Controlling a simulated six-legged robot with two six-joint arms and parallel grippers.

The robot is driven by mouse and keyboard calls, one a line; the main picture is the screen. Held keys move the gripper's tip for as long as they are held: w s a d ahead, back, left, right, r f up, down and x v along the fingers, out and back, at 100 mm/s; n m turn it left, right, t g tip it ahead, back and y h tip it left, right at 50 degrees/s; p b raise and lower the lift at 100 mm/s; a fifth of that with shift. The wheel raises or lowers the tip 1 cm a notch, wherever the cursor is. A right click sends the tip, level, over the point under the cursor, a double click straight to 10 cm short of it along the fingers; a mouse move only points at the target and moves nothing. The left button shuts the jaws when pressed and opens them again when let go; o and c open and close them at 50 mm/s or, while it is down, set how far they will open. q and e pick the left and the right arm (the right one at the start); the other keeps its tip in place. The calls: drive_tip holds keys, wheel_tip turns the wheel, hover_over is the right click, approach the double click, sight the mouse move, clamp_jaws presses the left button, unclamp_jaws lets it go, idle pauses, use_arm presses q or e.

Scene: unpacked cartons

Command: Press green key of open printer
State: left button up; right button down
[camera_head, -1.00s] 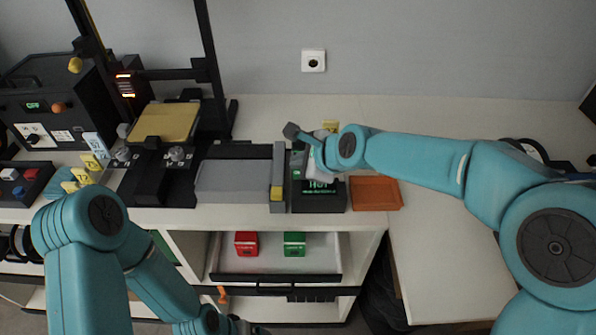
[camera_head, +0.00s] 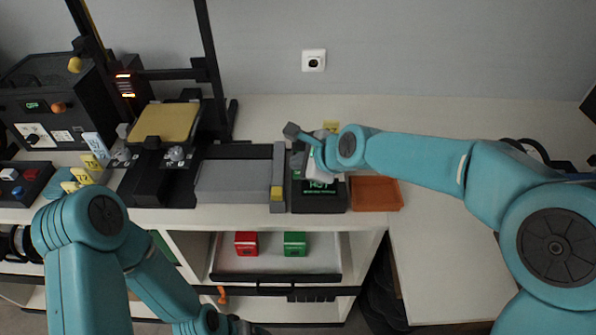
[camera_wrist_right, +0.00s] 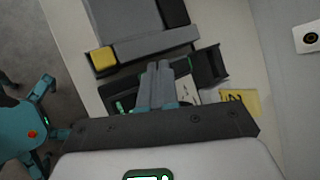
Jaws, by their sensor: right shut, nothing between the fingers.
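The small black printer (camera_head: 320,199) stands at the counter's front, right of a grey bar, with lit green lettering on its front. It looks open, with white paper showing in the right wrist view (camera_wrist_right: 190,94). My right gripper (camera_head: 301,160) is above it; in the right wrist view its grey fingers (camera_wrist_right: 158,72) are together and empty, pointing over the printer. A small green spot (camera_wrist_right: 190,61) shows just right of the fingertips; I cannot tell if it is the key or if they touch. My left gripper (camera_head: 240,326) is low at the bottom edge, mostly hidden.
The grey bar with a yellow block (camera_head: 277,193) stands close left of the printer, and an orange tray (camera_head: 376,193) close right. A yellow note (camera_head: 331,126) lies behind. An open drawer (camera_head: 275,267) below holds a red and a green box. The rear counter is clear.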

idle(0.3)
drive_tip(key=shift+f, duration=0.45)
drive_tip(key=shift+f+b, duration=0.5)
idle(0.8)
drive_tip(key=shift+r, duration=0.1)
drive_tip(key=shift+r+p, duration=0.85)
drive_tip(key=shift+p, duration=0.25)
